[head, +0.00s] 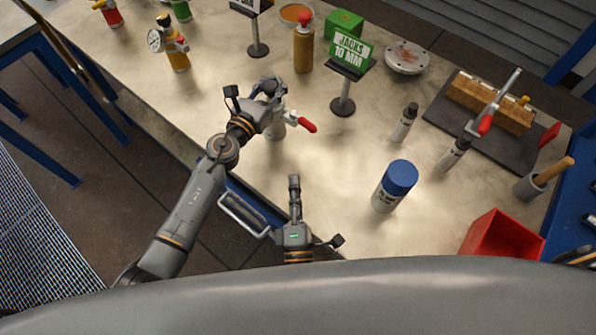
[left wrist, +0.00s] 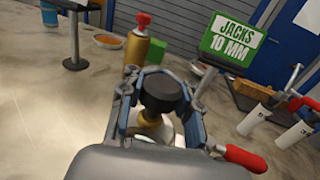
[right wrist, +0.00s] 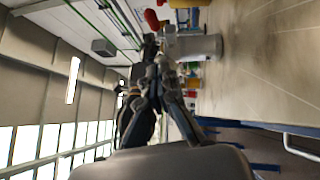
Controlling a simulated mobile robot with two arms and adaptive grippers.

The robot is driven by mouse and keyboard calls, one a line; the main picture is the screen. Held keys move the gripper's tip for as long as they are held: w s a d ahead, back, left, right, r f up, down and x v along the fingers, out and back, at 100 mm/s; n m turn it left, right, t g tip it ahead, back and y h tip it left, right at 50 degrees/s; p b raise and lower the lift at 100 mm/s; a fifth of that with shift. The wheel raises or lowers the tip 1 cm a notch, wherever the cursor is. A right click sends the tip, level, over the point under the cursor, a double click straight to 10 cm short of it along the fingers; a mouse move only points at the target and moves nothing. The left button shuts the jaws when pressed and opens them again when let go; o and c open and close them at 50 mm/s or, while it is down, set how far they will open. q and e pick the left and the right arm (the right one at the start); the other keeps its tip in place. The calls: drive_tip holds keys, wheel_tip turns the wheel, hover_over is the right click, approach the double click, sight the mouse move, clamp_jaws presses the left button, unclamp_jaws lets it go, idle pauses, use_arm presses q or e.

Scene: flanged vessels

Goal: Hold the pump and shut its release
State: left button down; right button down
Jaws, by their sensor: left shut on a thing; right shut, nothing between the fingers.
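The pump is a pale metal body (head: 277,129) with a brass neck, a black cap (left wrist: 163,92) and a red-handled release lever (head: 307,126). It stands upright near the table's front edge. My left gripper (head: 268,88) is shut around its top, with fingers on both sides of the black cap. The red lever (left wrist: 245,158) sticks out to the right in the left wrist view, clear of the fingers. My right gripper (head: 294,180) is shut and empty, in front of the pump and apart from it. The right wrist view shows the pump's body (right wrist: 198,46) and red lever (right wrist: 152,19) beyond its fingertips.
A green "JACKS 10 MM" sign (head: 351,50) stands behind the pump. A brown bottle with a red top (head: 303,48), white bottles (head: 405,122), a blue-capped jar (head: 393,188) and a red bin (head: 500,238) stand around.

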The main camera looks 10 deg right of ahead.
approach(303, 122)
drive_tip(key=w+a+f, duration=0.1)
drive_tip(key=w+a, duration=0.2)
drive_tip(key=shift+w+d+r, duration=0.25)
drive_tip(key=shift+w+d, duration=0.5)
drive_tip(key=shift+w+d+r, duration=0.2)
drive_tip(key=shift+w+d, duration=0.55)
drive_tip(key=shift+d, duration=0.05)
use_arm(q)
drive_tip(key=shift+f, duration=0.1)
use_arm(e)
drive_tip(key=y, duration=0.1)
drive_tip(key=w+d+n+y, duration=0.1)
drive_tip(key=shift+d+r+n+y, duration=0.15)
drive_tip(key=shift+d+n+y, duration=0.15)
drive_tip(key=shift+d, duration=0.05)
drive_tip(key=shift+a, duration=0.1)
